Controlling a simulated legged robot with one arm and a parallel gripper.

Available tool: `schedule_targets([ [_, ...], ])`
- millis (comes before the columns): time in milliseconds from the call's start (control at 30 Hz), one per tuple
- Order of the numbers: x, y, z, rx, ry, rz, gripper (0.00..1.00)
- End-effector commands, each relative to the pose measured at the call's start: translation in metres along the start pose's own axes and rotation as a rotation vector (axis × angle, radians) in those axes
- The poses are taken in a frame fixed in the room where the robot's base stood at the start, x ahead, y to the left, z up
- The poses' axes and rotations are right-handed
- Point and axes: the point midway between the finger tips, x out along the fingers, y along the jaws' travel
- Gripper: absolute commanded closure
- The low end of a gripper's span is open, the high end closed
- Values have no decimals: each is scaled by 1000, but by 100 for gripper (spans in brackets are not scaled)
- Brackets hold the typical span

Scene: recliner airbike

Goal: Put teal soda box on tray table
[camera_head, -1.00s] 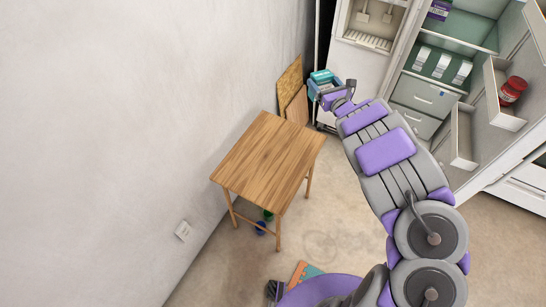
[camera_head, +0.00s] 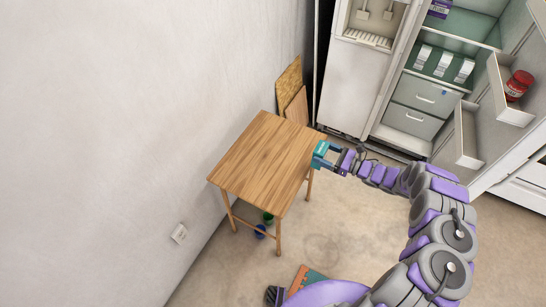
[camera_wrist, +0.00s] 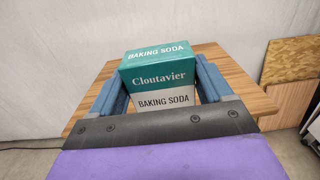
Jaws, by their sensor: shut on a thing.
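The teal soda box (camera_wrist: 158,75) is teal and white with "BAKING SODA" and "Cloutavier" on it. It sits between the two blue fingers of my gripper (camera_wrist: 160,92), which is shut on it. In the head view the box (camera_head: 319,152) shows small at the right edge of the tray table, with my gripper (camera_head: 326,157) around it. The wooden tray table (camera_head: 262,155) has a bare top and stands by the wall. In the wrist view the table (camera_wrist: 240,92) lies behind and around the box. I cannot tell whether the box touches the table.
An open fridge (camera_head: 425,95) with drawers and a red jar (camera_head: 519,85) in its door stands at the upper right. Wooden boards (camera_head: 291,90) lean on the wall behind the table. Blue and green round things (camera_head: 261,230) lie under the table.

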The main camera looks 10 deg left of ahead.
Motion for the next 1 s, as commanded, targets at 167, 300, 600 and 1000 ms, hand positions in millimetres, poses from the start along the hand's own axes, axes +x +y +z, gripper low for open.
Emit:
schedule_targets([
  [167,11,6,-8,3,-3,13,62],
  [300,39,8,-12,5,-8,12,62],
  [600,106,17,-17,3,-8,11,62],
  [1000,140,22,-20,5,-8,10,62],
])
